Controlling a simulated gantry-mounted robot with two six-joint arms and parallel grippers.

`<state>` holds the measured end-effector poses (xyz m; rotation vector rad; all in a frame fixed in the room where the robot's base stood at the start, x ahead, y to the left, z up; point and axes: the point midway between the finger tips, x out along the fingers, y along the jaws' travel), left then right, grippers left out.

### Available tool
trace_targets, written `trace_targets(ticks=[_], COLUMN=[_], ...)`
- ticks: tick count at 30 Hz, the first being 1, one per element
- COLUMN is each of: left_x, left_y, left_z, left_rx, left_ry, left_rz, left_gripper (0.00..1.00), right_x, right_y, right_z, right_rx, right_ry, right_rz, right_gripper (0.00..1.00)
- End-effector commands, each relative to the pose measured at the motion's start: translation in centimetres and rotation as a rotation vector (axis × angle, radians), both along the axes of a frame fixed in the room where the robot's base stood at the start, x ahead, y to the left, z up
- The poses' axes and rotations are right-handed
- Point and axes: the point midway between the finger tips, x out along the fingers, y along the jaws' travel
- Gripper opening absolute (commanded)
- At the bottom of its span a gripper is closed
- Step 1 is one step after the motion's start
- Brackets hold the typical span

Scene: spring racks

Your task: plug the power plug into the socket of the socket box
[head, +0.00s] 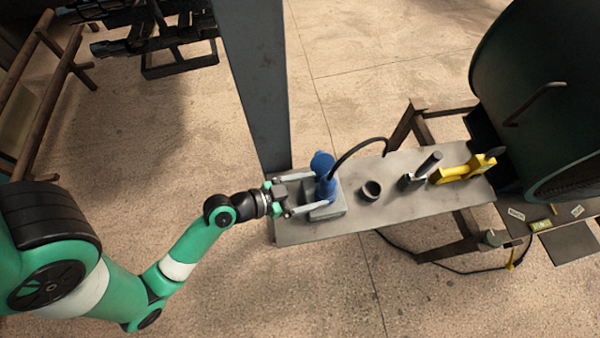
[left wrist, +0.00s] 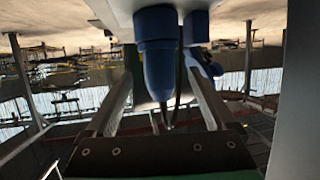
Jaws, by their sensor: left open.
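The grey socket box (head: 328,212) stands at the left end of the bench, with a round blue lid (head: 321,161) raised at its far side. The blue power plug (head: 327,188) is at the box's socket, and its black cable arcs away to the right. In the left wrist view the plug (left wrist: 158,70) meets a blue collar below the pale box; how deep it sits I cannot tell. My left gripper (head: 318,191) is open, its fingers on either side of the plug, with gaps visible in the wrist view. My right gripper is out of view.
On the bench (head: 400,205) stand a dark cup (head: 371,190), a grey-handled tool (head: 422,170) and a yellow tool (head: 463,169). A steel post (head: 256,80) rises behind the box. A large dark drum (head: 540,90) stands at the right.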

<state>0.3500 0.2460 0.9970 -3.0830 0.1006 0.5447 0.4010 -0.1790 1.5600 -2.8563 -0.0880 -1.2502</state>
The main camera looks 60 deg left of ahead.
Motion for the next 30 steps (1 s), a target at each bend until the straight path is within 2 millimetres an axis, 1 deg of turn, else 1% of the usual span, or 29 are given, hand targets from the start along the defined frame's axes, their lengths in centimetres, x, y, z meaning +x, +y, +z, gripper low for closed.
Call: trace_targets(ticks=[1, 3, 6, 8, 30], left_x=[-1.0, -2.2, -3.2, -3.5, -3.5], left_y=[0.1, 0.2, 0.1, 0.1, 0.0], left_z=[0.4, 0.7, 1.2, 1.3, 1.4], left_rx=[-0.001, -0.003, -0.002, -0.002, -0.002], left_ry=[0.000, 0.001, -0.001, -0.002, -0.003], left_rz=[0.004, 0.004, 0.001, -0.002, -0.005], left_gripper=[0.89, 0.89, 0.89, 0.89, 0.89], right_x=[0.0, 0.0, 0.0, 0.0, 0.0], right_y=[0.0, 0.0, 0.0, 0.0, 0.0], right_z=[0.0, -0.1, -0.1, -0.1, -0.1], right_rx=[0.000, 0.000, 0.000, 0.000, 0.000], right_ry=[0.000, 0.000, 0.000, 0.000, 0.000], right_rz=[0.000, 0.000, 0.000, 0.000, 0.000], right_gripper=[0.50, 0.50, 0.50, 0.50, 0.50])
